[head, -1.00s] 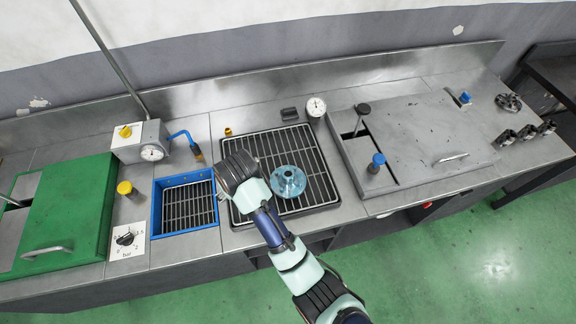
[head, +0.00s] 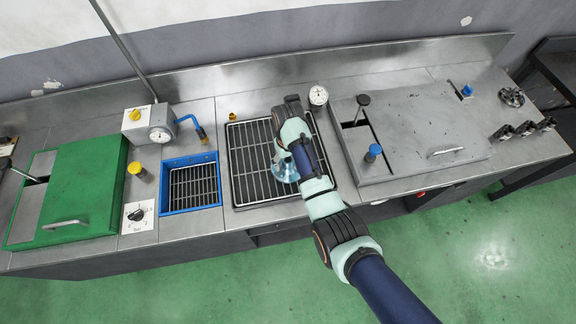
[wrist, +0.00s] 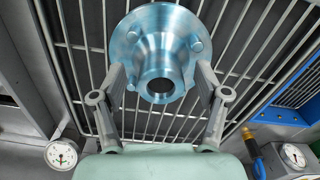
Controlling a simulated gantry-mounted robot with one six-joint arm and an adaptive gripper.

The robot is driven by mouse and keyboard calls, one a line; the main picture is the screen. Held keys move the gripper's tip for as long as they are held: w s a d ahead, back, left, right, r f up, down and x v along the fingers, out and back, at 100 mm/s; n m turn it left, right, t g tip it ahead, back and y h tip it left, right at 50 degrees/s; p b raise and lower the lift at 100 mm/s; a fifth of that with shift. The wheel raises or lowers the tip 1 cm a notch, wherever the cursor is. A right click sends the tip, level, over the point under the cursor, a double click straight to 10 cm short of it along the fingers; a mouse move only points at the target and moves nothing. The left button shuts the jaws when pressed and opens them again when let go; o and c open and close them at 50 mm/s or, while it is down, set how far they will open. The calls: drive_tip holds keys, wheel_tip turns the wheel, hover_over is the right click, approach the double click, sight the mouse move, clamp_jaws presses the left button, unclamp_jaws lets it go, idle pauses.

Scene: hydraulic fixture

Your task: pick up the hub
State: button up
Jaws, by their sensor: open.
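The hub is a blue-grey flanged metal part. In the head view the hub (head: 285,170) lies on the grate, mostly hidden by my arm. In the head view the fingers are hidden behind my arm.
The black-framed grate (head: 245,170) is otherwise bare. A blue-rimmed basin (head: 191,210) is to its left, and a grey lidded unit (head: 425,130) to its right. A pressure gauge (head: 318,95) stands at the grate's back right corner.

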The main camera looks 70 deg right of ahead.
drive_tip(key=shift+f, duration=0.7)
drive_tip(key=shift+c, duration=0.2)
clamp_jaws()
drive_tip(key=shift+r, duration=0.1)
